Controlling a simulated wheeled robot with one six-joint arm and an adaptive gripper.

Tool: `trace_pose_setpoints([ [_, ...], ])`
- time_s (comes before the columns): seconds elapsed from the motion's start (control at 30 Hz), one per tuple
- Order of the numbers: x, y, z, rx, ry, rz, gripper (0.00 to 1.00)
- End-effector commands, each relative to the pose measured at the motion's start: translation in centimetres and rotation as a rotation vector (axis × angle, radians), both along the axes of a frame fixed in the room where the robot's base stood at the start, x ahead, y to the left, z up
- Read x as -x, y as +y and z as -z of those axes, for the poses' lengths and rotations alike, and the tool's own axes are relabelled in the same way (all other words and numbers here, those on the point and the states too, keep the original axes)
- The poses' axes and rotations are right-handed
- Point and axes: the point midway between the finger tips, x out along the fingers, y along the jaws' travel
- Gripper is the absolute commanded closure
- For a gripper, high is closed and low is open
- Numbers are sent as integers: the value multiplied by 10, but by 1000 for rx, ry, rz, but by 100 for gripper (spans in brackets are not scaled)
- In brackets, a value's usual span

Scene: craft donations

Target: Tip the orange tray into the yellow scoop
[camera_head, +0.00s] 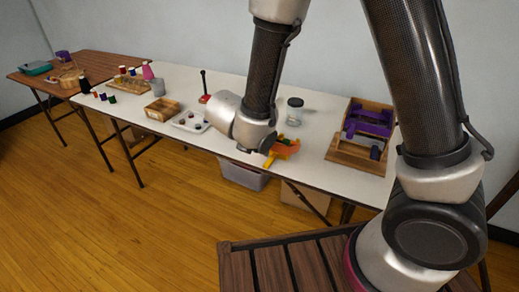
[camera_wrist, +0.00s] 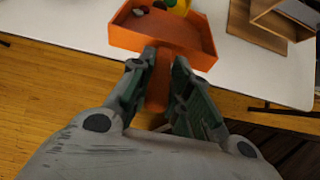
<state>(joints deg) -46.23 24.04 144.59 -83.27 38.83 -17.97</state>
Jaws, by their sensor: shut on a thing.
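The orange tray (camera_head: 287,146) is a shallow open box with a handle. In the wrist view the orange tray (camera_wrist: 193,42) fills the upper middle, with a few small dark and grey pieces at its far left end. My gripper (camera_wrist: 162,62) is shut on the tray's handle; in the head view my gripper (camera_head: 264,143) is over the white table's front edge. The yellow scoop (camera_wrist: 178,6) shows partly beyond the tray's far edge.
A glass jar (camera_head: 294,112) stands behind the tray on the white table (camera_head: 315,135). A wooden rack with purple parts (camera_head: 352,152) is at right. A white tray (camera_head: 188,121) and a red-based stick (camera_head: 204,98) are at left. A clear bin (camera_head: 243,176) is under the table.

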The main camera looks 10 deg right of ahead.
Motion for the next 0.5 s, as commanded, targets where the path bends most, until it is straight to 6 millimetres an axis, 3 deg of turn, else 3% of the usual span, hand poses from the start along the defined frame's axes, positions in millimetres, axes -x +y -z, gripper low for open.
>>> trace_pose_setpoints([
  [0.5, -18, -14, -18, -105, 146, 4, 100],
])
